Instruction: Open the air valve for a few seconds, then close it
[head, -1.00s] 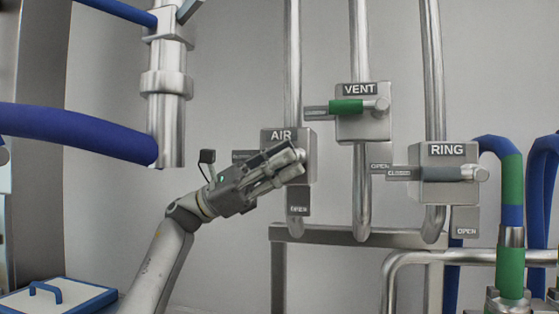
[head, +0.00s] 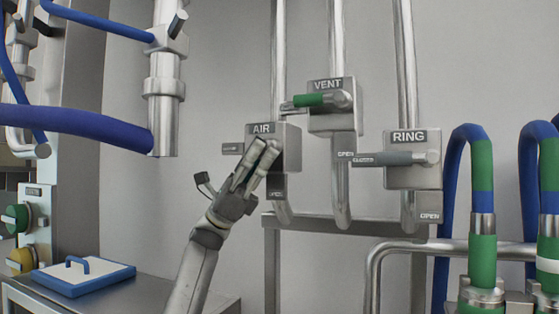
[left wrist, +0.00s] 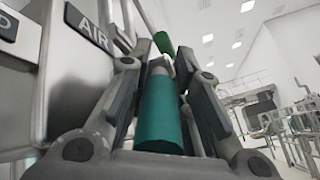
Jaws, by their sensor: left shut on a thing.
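The air valve (head: 289,137) is a grey box labelled AIR on a vertical pipe on the wall. A dark plate sticks out at its left and an OPEN plate (head: 277,194) sits below it. My left gripper (head: 269,149) is in front of the valve, tilted steeply up and slightly right. In the left wrist view its fingers are shut around the green air valve handle (left wrist: 160,115), beside the AIR sign (left wrist: 92,29). In the head view the gripper hides the handle, so its exact angle is hard to tell. My right gripper is not in view.
The VENT valve (head: 331,116) with its green handle and the RING valve (head: 408,172) with its grey handle are close at the right, both handles level. Blue and green hoses stand at the far right. A blue-edged white lid (head: 83,276) lies on the counter at lower left.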

